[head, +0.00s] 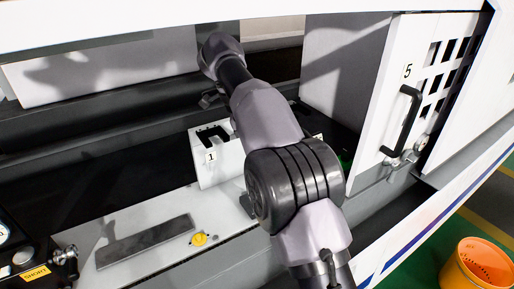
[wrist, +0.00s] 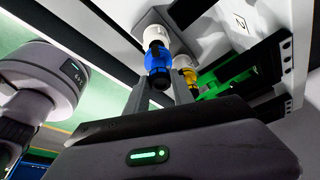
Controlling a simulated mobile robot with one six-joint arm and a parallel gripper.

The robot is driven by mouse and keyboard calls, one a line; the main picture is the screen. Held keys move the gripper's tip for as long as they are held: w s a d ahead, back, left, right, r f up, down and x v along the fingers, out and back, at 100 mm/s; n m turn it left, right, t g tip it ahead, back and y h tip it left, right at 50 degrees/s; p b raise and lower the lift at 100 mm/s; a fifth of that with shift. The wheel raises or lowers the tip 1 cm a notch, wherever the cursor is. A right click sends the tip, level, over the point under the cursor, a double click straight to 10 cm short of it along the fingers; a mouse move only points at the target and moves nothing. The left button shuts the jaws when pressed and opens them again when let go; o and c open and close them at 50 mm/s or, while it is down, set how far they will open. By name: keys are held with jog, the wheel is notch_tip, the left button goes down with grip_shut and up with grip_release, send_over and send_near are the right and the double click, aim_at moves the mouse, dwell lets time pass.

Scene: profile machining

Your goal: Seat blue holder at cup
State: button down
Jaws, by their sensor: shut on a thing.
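In the wrist view, the blue holder (wrist: 158,62) is between the two fingers of my gripper (wrist: 160,86), which is shut on it. Its dark round end faces the camera. A white round cup (wrist: 155,34) on a grey plate (wrist: 172,16) is directly at the holder's far end. They overlap in the picture, and I cannot tell whether the holder is fully inside the cup or only against it. The head view does not show the blue holder; my arm blocks part of that area.
A yellow holder (wrist: 191,76) sits at another white cup (wrist: 181,64) close beside the blue one. A panel marked 2 (wrist: 240,22) is at the right. In the head view, a white bracket marked 1 (head: 205,168), a flat grey bar (head: 145,241) and door handle 5 (head: 404,122) show.

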jog(key=shift+f+b, duration=1.7)
jog(key=shift+f, duration=0.45)
jog(key=c, duration=1)
grip_release()
jog(key=p+v, duration=1.2)
